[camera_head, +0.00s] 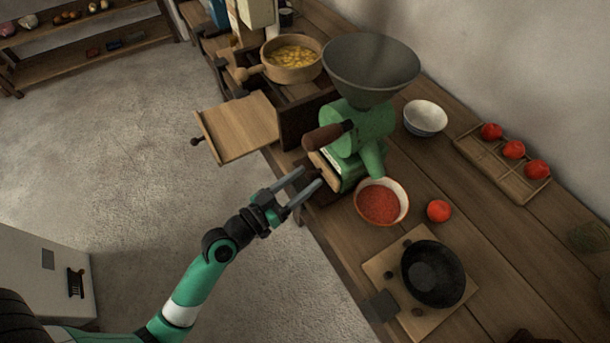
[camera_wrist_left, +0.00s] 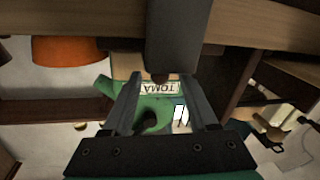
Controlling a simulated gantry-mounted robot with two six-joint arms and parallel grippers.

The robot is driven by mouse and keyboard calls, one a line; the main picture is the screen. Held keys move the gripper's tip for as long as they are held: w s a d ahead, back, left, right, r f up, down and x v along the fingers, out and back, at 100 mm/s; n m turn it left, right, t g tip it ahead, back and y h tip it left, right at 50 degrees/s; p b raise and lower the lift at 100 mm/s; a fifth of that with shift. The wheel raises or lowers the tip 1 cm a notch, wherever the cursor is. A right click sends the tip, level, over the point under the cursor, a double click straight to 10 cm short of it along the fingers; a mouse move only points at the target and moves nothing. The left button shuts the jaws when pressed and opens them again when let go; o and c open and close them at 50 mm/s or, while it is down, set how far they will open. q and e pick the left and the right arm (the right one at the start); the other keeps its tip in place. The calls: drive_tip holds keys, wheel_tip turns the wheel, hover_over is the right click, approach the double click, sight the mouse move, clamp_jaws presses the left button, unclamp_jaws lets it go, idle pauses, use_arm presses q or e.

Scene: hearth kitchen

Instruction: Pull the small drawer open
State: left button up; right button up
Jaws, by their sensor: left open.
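A green grinder (camera_head: 358,130) with a grey funnel stands at the table's edge. A light wooden piece low on its near side (camera_head: 322,165) looks like the small drawer's front, mostly hidden by my gripper and the grinder's handle. My left gripper (camera_head: 310,178) is open just in front of it, its two fingers pointing at the grinder. In the left wrist view, a small brown knob (camera_wrist_left: 160,78) shows between the fingertips, below a dark block (camera_wrist_left: 178,35). I cannot tell whether the fingers touch the knob. A green part with a label (camera_wrist_left: 158,88) shows behind.
A bowl of red powder (camera_head: 380,202) sits right of the grinder, by a tomato (camera_head: 439,211). A board with a black pan (camera_head: 433,273) lies nearer. A wooden panel with a knob (camera_head: 240,127) juts out left of the table, near a pot (camera_head: 292,58). The floor is clear.

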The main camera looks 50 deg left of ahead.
use_arm(q)
drive_tip(key=shift+w, duration=0.3)
drive_tip(key=shift+c, duration=0.3)
clamp_jaws()
drive_tip(key=shift+f, duration=0.1)
idle(0.9)
